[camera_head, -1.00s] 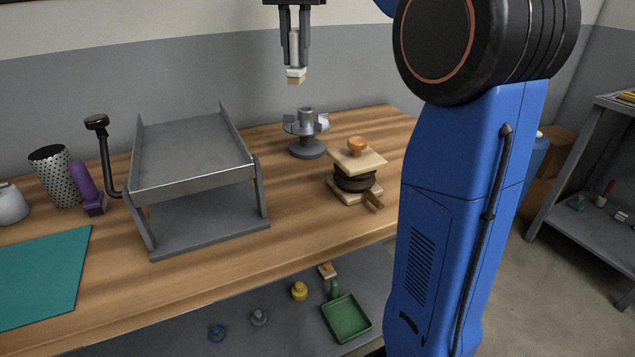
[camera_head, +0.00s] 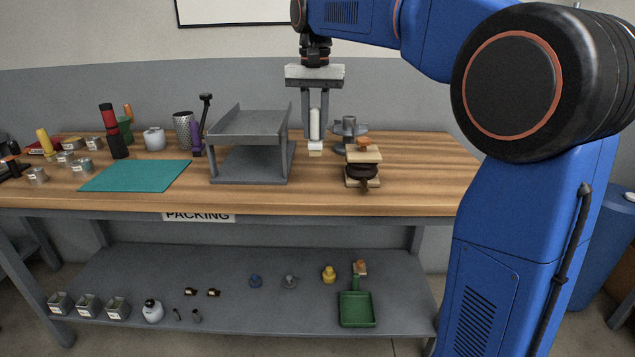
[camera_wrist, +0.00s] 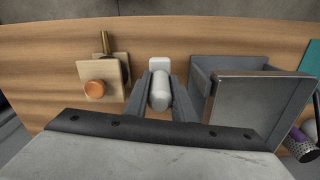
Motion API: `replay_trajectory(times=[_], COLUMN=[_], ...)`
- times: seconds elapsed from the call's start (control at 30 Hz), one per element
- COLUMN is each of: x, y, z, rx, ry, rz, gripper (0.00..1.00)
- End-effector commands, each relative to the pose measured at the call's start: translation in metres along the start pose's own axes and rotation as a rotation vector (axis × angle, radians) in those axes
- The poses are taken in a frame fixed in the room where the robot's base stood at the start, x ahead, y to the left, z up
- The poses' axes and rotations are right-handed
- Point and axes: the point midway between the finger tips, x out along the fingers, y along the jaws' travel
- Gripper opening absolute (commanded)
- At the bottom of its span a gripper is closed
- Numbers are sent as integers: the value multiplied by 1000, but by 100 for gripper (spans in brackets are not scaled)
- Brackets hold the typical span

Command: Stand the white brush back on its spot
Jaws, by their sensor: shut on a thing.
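The white brush (camera_head: 315,125) hangs upright in my gripper (camera_head: 315,137), handle up and pale bristles down. My gripper is shut on its handle. In the head view the brush is over the back of the wooden bench (camera_head: 400,197), between the grey tray rack (camera_head: 250,124) and the grey round stand (camera_head: 349,126). In the wrist view the brush handle (camera_wrist: 160,92) lies between the two fingers, with its white head beyond, over bare wood. I cannot tell whether the bristles touch the bench. No marked spot for the brush is visible.
A wooden press-like stack with an orange knob (camera_head: 364,146) stands right of the brush. A purple brush (camera_head: 196,138), a perforated cup and a teal mat (camera_head: 135,175) lie left of the rack.

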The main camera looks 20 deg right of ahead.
Motion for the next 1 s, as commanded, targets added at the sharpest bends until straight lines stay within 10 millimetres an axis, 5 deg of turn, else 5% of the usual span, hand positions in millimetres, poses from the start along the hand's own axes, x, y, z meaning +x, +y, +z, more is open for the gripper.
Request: replay_trajectory(times=[0.2,0.7,1.0], x=[36,83,89], y=[0,1,0], z=[1,2,1], rx=[0,1,1], ry=[-2,-2,0], rz=[1,1,0], gripper=[0,0,0])
